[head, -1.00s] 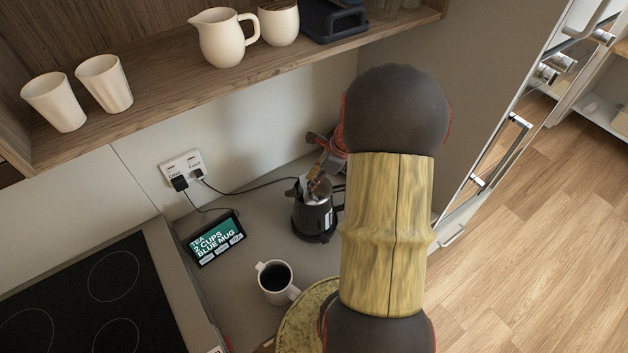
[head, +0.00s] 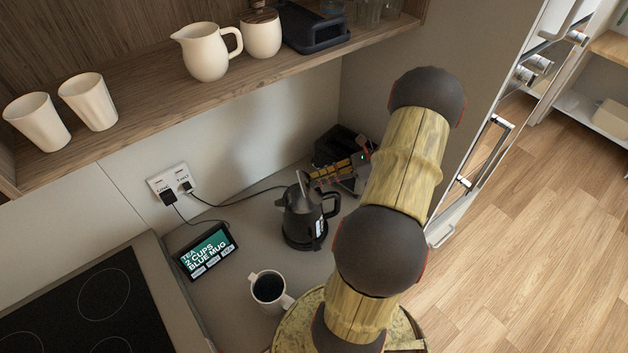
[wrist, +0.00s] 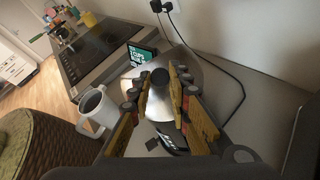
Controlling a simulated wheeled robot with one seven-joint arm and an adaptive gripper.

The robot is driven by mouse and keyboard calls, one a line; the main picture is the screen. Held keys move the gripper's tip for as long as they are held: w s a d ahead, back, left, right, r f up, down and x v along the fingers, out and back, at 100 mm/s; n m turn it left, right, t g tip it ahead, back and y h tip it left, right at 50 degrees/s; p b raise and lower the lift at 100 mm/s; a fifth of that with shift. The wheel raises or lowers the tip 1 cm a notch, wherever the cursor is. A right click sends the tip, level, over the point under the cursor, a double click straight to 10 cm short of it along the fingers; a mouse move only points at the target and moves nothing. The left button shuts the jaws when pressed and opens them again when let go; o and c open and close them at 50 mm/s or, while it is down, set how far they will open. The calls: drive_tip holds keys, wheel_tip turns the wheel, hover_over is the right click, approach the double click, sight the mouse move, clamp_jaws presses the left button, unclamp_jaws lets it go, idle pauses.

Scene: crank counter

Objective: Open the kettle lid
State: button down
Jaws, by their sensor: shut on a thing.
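The black kettle (head: 303,218) stands on the counter in the head view, handle to the right. Its lid (head: 302,182) stands steeply raised at the top of the kettle, seen nearly edge-on. In the wrist view the lid's shiny metal face (wrist: 160,104) and its dark round knob (wrist: 160,76) lie between my yellow fingers. My gripper (head: 314,179) is just behind and right of the raised lid, shut on the lid knob. The exact finger contact is small and partly hidden.
A mug of dark liquid (head: 268,287) stands in front of the kettle. A small display (head: 208,250) is to the left, with a hob (head: 85,300) beyond. Cables run behind the kettle to a wall socket (head: 172,183). A shelf (head: 150,125) with cups overhangs the counter.

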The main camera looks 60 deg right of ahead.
drive_tip(key=shift+s+d+f+t+y, duration=0.1)
drive_tip(key=shift+s+d+t+y, duration=0.3)
drive_tip(key=shift+d+t+y, duration=0.15)
drive_tip(key=shift+s+d, duration=0.1)
drive_tip(key=shift+s, duration=0.05)
drive_tip(key=shift+s+d+p, duration=0.15)
drive_tip(key=shift+s+p, duration=0.1)
drive_tip(key=shift+p, duration=0.05)
drive_tip(key=shift+f, duration=0.2)
idle(0.5)
drive_tip(key=c, duration=2.1)
unclamp_jaws()
drive_tip(key=o, duration=0.5)
drive_tip(key=shift+r, duration=0.15)
drive_tip(key=shift+c, duration=0.2)
drive_tip(key=shift+d, duration=0.1)
